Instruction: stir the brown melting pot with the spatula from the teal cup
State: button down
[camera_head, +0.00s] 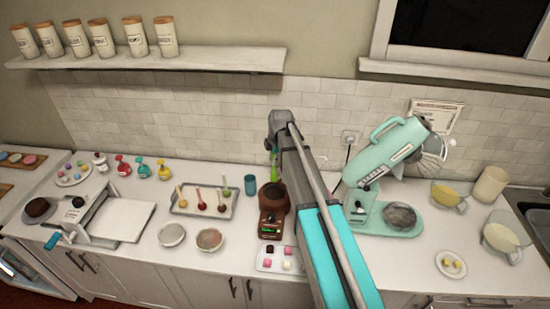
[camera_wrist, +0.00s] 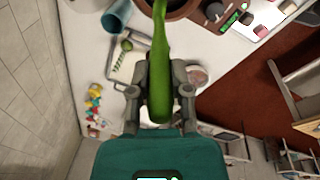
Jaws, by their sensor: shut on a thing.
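My gripper (camera_wrist: 160,92) is shut on the green spatula (camera_wrist: 159,60), whose handle runs between the fingers in the wrist view. The spatula's far end reaches to the brown melting pot (camera_wrist: 188,8) at the top edge of that view; its tip is cut off there. In the head view the spatula (camera_head: 274,163) hangs upright, its lower end at the opening of the brown melting pot (camera_head: 272,222). I cannot tell how deep it reaches. The teal cup (camera_head: 250,185) stands just left of the pot and looks empty; it also shows in the wrist view (camera_wrist: 116,16).
A tray (camera_head: 182,210) with several cake pops lies left of the cup. Two bowls stand in front of it. A small tray of sweets (camera_head: 266,263) lies before the pot. A teal stand mixer (camera_head: 385,170) stands to the right, beyond my arm.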

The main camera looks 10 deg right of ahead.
aim_at(274, 180)
jog(key=shift+s+d+f, duration=0.1)
jog(key=shift+f, duration=0.05)
jog(key=shift+f+b, duration=0.15)
jog(key=shift+b, duration=0.2)
notch_tip(274, 180, down, 11)
jog(key=b, duration=1)
jog(key=shift+b, duration=0.3)
jog(key=shift+f+b, duration=0.4)
jog(key=shift+b, duration=0.15)
dwell(0.6)
